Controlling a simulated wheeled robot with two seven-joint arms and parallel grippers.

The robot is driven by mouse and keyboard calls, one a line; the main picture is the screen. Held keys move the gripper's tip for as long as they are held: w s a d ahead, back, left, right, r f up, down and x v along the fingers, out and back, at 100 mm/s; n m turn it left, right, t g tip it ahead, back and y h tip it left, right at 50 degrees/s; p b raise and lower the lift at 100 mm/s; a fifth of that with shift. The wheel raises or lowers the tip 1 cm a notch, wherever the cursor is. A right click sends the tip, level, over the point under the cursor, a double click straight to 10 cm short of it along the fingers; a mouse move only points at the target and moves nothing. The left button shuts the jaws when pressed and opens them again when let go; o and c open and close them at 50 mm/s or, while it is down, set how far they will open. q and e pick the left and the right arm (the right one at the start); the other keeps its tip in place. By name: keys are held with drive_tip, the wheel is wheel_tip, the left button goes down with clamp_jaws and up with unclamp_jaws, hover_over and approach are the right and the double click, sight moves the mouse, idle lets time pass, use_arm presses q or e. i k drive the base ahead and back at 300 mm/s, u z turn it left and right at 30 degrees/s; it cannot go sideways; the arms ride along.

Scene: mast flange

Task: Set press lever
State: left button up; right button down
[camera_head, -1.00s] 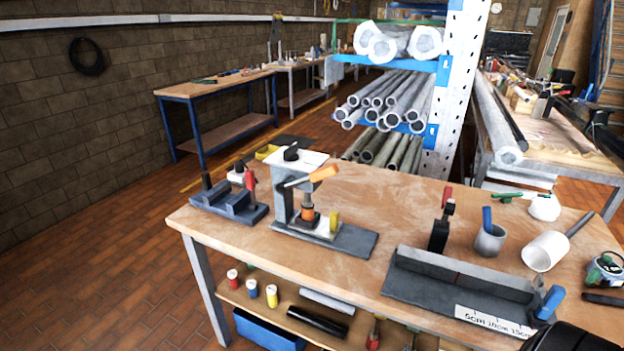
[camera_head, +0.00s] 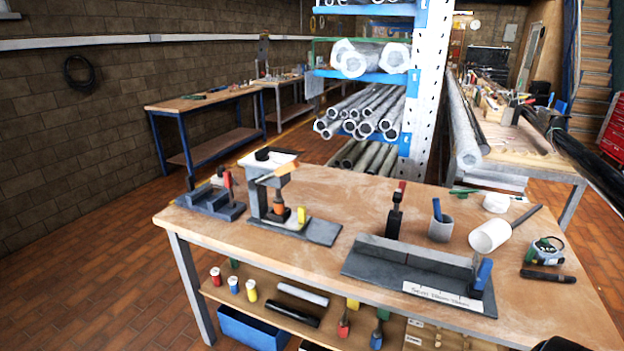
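The press (camera_head: 257,192) stands at the left part of the workbench, on a dark grey base plate. It has a light upright body with a black knob on top. Its lever (camera_head: 284,170) has an orange grip and slopes a little upward to the right. Below the lever are an orange and dark ram (camera_head: 279,208) and a small yellow block (camera_head: 301,215). Neither gripper can be made out. A small dark shape at the bottom edge is too cut off to identify, and no gripper is near the press.
A vise-like fixture (camera_head: 212,203) stands left of the press. A grey angled fixture (camera_head: 415,262), a cup (camera_head: 441,229), a white roll (camera_head: 490,235) and a tape measure (camera_head: 545,251) lie to the right. The workbench (camera_head: 330,275) is clear at its front left. A pipe rack stands behind.

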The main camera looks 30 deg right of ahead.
sight(292, 165)
drive_tip(key=z, duration=0.95)
